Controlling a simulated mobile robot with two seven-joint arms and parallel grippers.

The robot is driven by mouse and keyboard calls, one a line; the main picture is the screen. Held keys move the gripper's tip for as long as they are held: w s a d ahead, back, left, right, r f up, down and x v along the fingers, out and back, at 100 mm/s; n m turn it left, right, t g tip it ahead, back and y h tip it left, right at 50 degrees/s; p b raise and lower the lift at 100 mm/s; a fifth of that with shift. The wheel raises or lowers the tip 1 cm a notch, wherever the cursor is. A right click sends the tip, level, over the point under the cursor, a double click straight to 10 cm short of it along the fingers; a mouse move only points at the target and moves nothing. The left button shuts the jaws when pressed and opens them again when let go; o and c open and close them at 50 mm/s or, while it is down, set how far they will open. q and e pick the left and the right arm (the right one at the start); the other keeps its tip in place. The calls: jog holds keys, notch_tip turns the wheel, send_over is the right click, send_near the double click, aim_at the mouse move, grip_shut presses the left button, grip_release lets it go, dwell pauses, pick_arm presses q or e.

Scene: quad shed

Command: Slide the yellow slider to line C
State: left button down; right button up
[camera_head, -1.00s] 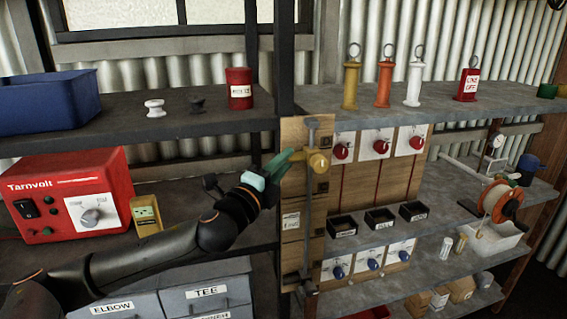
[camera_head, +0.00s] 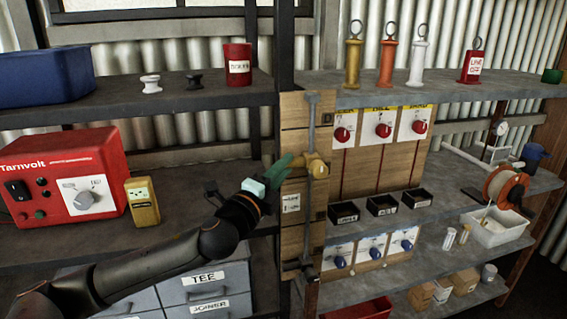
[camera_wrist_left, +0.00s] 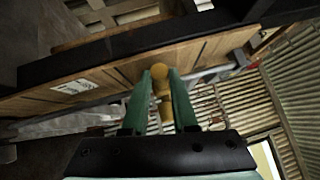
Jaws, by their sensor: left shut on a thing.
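The yellow slider (camera_head: 318,168) sits on a grey vertical rail (camera_head: 311,120) fixed to a wooden board (camera_head: 292,240), in the upper-middle part of the rail. Dark lines cross the board, but I cannot read their letters, so I cannot tell which is line C. My left gripper (camera_head: 289,163) comes from the left and is shut on the slider's knob. In the left wrist view the slider (camera_wrist_left: 161,75) shows between the two green fingers. My right gripper is not in view.
Just right of the board are red knobs (camera_head: 383,130), small black bins (camera_head: 382,204) and blue knobs (camera_head: 371,254). A red Tarnvolt unit (camera_head: 50,150) and a yellow meter (camera_head: 142,200) stand left. A dark post (camera_head: 284,60) rises behind the board's left edge.

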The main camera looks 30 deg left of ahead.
pick_arm(q)
notch_tip(320, 180, down, 5)
jog(key=shift+d+r+b, duration=0.1)
jog(key=shift+r+b, duration=0.05)
jog(key=shift+b, duration=0.75)
jog(key=shift+f+b, duration=0.35)
jog(key=shift+f, duration=0.2)
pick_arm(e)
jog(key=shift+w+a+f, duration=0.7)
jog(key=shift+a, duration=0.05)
pick_arm(q)
jog(key=c, duration=0.7)
grip_release()
jog(key=shift+r, duration=0.2)
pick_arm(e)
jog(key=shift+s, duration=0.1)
pick_arm(q)
jog(key=shift+s, duration=0.1)
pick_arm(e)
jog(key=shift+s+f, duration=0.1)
